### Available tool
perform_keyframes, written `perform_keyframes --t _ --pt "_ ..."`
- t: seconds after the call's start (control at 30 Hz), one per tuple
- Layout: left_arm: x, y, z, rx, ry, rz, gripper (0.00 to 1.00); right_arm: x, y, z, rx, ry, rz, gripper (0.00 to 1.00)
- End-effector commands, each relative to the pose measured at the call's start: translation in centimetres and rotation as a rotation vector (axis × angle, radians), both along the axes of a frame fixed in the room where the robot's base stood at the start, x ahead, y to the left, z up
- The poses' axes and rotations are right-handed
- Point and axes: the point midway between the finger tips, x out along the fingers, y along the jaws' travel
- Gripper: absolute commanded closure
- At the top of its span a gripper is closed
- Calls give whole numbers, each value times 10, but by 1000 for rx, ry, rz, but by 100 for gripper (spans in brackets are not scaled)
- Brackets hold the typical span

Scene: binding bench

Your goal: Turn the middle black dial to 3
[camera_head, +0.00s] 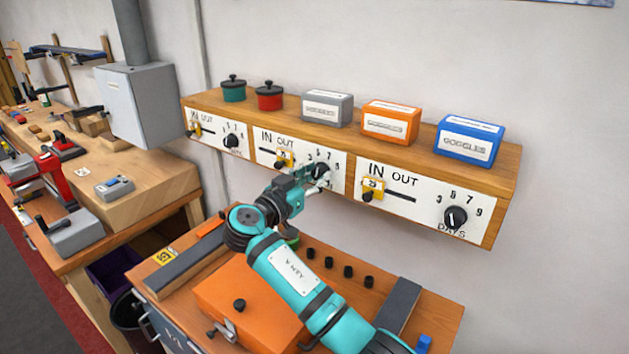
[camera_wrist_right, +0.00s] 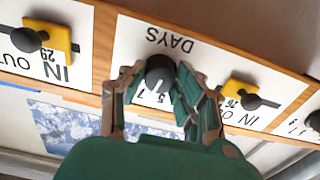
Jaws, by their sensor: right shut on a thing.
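The middle black dial (camera_head: 319,171) sits on the white middle panel (camera_head: 263,155) of the wooden shelf front, and it also shows in the right wrist view (camera_wrist_right: 160,70). My right gripper (camera_head: 321,178) is at this dial, with one finger on each side, shut on it. In the right wrist view the fingers (camera_wrist_right: 158,82) straddle the dial. The digits 7 and 5 show beside it, upside down. Its pointer is too small and covered to read. My left gripper is not in view.
A left dial (camera_head: 230,141) and a right dial (camera_head: 455,217) sit on the neighbouring panels. A yellow slider tag (camera_head: 284,158) is left of the middle dial. Goggles boxes (camera_head: 390,121) and two pots stand on the shelf. An orange case (camera_head: 245,300) lies below my arm.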

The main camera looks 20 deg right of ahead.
Motion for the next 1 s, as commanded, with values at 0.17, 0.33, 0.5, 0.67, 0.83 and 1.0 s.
perform_keyframes --t 0.17,0.33,0.5,0.67,0.83,1.0 --pt "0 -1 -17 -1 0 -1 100 0 0 -3 -88 110 0 100" --pt "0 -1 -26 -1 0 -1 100 0 0 -2 -187 238 0 100" --pt "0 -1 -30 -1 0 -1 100 0 -1 0 -288 365 -1 100" --pt "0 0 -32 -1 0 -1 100 0 -1 1 -381 485 0 100" --pt "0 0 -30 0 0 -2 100 0 -1 2 -479 613 -1 100" --pt "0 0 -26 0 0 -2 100 0 -1 3 -575 734 -2 100"
